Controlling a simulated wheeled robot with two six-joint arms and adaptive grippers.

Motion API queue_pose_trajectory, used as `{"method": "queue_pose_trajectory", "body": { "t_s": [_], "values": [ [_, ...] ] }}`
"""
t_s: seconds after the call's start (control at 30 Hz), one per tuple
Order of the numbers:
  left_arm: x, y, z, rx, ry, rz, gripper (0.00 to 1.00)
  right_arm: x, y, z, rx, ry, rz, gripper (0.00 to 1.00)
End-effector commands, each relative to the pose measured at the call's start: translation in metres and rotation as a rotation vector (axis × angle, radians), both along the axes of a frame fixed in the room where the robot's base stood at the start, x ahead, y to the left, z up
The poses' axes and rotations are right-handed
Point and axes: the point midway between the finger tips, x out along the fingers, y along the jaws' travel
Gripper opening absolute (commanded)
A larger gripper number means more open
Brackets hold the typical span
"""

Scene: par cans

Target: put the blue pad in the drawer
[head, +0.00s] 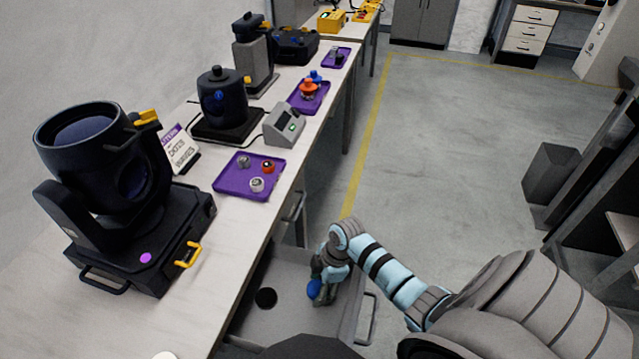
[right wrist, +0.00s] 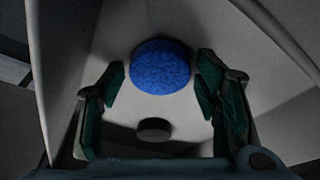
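The drawer (head: 284,322) is pulled out below the workbench, with its handle at its right front. My right gripper (head: 318,290) points down inside it. The blue pad (head: 314,289) is at the gripper's fingertips, partly hidden by the fingers. In the right wrist view the blue pad (right wrist: 160,66) is a round, textured disc between the two fingertips (right wrist: 160,80), with a narrow gap on each side. The fingers are spread apart. Whether the pad touches the drawer floor is hard to tell. My left gripper is out of view.
A black disc (head: 265,298) lies in the drawer, left of the gripper. On the bench (head: 225,222) stand a large black lamp (head: 92,160), a purple tray (head: 232,186) with several small parts, and a grey meter (head: 284,126). Open floor (head: 440,150) lies to the right.

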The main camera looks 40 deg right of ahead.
Motion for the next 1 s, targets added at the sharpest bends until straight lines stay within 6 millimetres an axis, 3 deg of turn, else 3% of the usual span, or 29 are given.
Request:
{"method": "queue_pose_trajectory", "body": {
  "t_s": [0.33, 0.43, 0.8, 1.0],
  "values": [
    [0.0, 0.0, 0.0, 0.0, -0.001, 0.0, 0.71, 0.0, 0.0, 0.001, 0.0, 0.0, 0.0, 0.7],
    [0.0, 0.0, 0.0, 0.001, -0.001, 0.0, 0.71, 0.0, -0.003, 0.009, 0.0, -0.003, 0.0, 0.7],
    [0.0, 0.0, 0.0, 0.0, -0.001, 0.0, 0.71, -0.012, -0.026, 0.099, -0.004, -0.003, 0.001, 0.7],
    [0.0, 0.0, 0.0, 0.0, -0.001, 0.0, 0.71, -0.015, -0.028, 0.116, 0.0, 0.0, 0.001, 0.7]
  ]
}}
